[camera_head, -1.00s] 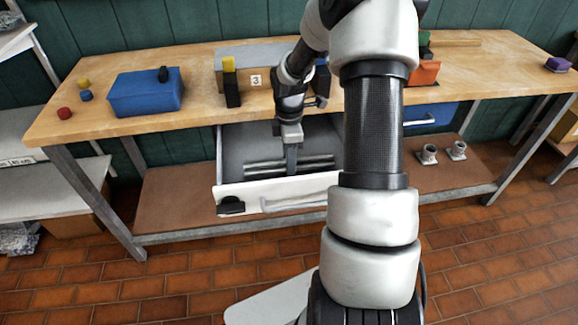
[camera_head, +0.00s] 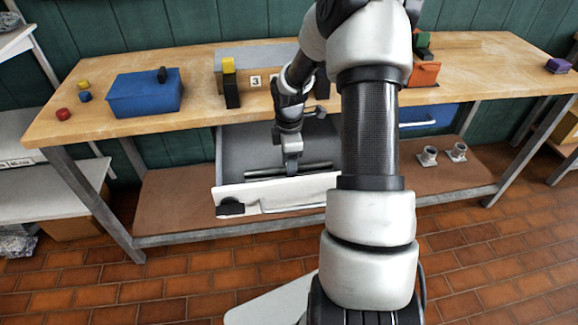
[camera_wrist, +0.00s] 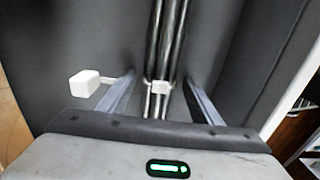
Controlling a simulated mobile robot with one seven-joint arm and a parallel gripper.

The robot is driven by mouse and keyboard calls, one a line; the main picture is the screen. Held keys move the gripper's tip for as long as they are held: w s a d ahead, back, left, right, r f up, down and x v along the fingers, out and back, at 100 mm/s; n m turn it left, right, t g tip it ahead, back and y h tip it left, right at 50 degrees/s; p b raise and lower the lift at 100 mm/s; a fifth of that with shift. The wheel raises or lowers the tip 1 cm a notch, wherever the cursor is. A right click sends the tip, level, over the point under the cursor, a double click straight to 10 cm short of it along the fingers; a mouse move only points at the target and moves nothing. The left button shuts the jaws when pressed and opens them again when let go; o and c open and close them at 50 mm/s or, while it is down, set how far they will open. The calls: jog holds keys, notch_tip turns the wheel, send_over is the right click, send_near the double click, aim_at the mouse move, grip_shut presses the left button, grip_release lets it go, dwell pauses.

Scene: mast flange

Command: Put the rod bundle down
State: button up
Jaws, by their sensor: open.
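The rod bundle, long thin dark grey rods (camera_wrist: 170,38), lies in the open drawer (camera_head: 222,194), seen in the head view as a dark bar (camera_head: 262,173) along the drawer's front. A small white clip (camera_wrist: 160,87) sits across the rods in the wrist view. My gripper (camera_wrist: 162,80) is open, with one finger on each side of the bundle and a gap to the rods on both sides. In the head view my gripper (camera_head: 291,168) points down into the drawer over the bundle's middle. The drawer front hides the rods' undersides.
The workbench top (camera_head: 205,118) above holds a blue box (camera_head: 145,93), a grey box and small coloured blocks. A white block on a stem (camera_wrist: 85,82) stands left of my gripper in the wrist view. The drawer's grey floor (camera_wrist: 75,45) is clear beside the rods.

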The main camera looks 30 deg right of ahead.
notch_tip(320, 180, up, 12)
jog(key=p, duration=0.3)
jog(key=shift+r, duration=0.15)
dwell(1.1)
